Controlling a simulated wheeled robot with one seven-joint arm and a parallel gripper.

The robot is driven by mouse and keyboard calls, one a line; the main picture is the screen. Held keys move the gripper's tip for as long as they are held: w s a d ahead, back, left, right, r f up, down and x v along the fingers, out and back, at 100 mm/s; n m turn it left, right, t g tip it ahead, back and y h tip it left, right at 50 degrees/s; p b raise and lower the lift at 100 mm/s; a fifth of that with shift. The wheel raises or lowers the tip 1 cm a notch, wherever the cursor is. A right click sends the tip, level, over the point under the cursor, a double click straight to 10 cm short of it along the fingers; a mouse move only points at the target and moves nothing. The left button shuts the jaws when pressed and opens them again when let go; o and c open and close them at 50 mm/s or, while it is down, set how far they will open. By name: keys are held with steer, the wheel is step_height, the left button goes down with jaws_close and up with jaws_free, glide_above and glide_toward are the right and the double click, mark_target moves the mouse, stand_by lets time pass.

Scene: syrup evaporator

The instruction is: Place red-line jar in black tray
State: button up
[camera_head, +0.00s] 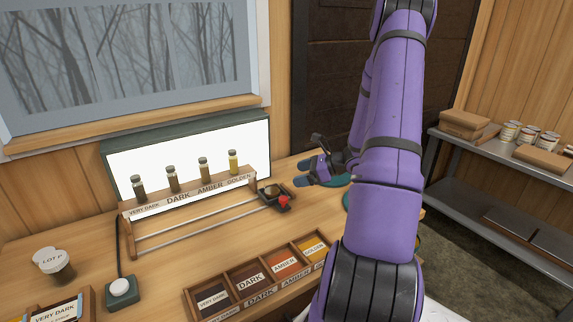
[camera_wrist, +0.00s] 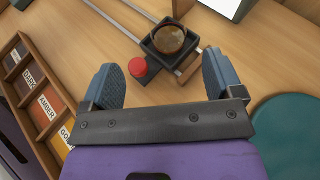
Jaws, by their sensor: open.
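A small round jar of amber-brown liquid (camera_wrist: 168,38) sits in a square black holder (camera_wrist: 152,50) on the rail, with a red knob (camera_wrist: 138,67) beside it. In the head view the jar (camera_head: 272,190) and black holder (camera_head: 285,206) are at the rail's right end. A compartmented wooden tray (camera_head: 190,299) has a black compartment marked VERY DARK (camera_head: 213,296). My gripper (camera_head: 313,166) is open and empty, just right of the holder. Its blue fingers (camera_wrist: 163,80) point toward the jar, apart from it.
Several sample vials (camera_head: 203,166) stand on a labelled rack before a lit panel (camera_head: 190,155). A teal round pad (camera_wrist: 290,130) lies right of my gripper. Shelves (camera_head: 490,170) hold jars and boxes.

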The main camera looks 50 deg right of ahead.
steer(key=s+a+r+n+g, duration=0.1)
steer(key=a+r+n+g, duration=0.3)
steer(key=a+r+n, duration=0.55)
steer(key=s+a+r+n+g, duration=0.1)
steer(key=a+r+n+g, duration=0.5)
steer(key=a, duration=0.6)
steer(key=s+a+r+n+t+h, duration=0.2)
steer(key=s+a+r+n+h, duration=0.1)
steer(key=s+a+r+n, duration=0.2)
steer(key=s+a+r+n+t+h, duration=0.1)
steer(key=s+a+r+n+h, duration=0.3)
steer(key=s+r+n, duration=0.4)
steer(key=s+a, duration=0.1)
steer(key=s, duration=0.3)
steer(key=shift+a+r+n+t, duration=0.3)
steer(key=shift+a+n+t, duration=0.05)
steer(key=shift+a+t, duration=0.05)
steer(key=shift+w, duration=0.1)
steer(key=shift+c, duration=0.2)
